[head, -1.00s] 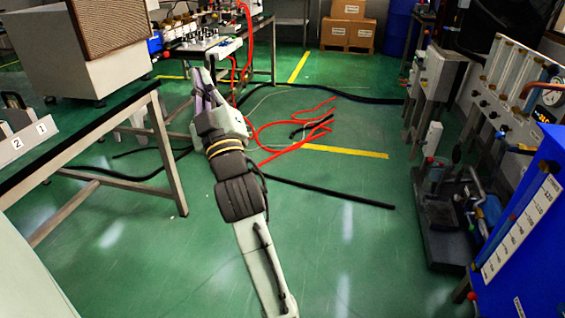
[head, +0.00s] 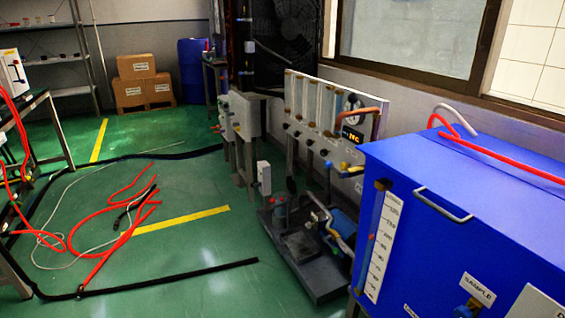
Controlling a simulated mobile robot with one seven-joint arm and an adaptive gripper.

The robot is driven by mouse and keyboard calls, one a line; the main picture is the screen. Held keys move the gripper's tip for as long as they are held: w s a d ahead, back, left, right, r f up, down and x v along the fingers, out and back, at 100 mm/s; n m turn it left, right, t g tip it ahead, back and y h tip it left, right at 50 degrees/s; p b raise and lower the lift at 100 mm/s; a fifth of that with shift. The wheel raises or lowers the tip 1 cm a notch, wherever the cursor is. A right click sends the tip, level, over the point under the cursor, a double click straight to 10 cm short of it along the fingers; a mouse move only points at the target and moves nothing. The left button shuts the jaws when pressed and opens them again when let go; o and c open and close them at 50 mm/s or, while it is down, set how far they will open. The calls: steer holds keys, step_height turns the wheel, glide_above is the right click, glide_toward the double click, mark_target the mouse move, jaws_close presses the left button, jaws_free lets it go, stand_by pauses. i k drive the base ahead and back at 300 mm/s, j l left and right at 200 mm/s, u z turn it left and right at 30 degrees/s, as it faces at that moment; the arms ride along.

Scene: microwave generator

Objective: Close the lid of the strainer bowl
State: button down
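I cannot make out a strainer bowl in the head view. A small clear vessel with a reddish top (head: 279,207) stands on the dark pump base at centre right, but it is too small to tell whether it is the strainer or how its lid stands. My gripper and arm are not in the head view now.
A big blue tank (head: 455,200) with a handle fills the right side. The pump base (head: 318,278) and flow-meter panel (head: 318,110) stand left of it. Red hoses (head: 105,225) and a black cable (head: 180,278) lie on the green floor. Bare floor lies between.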

mark_target(291, 185)
steer(key=i+j, duration=0.4)
steer(key=i, duration=0.15)
steer(key=i+j, duration=0.45)
steer(key=i+l, duration=0.1)
steer(key=i, duration=0.35)
steer(key=i+l, duration=0.15)
steer(key=i, duration=0.3)
steer(key=i+l+u, duration=0.1)
steer(key=i, duration=0.35)
steer(key=i+l, duration=0.2)
steer(key=l, duration=0.2)
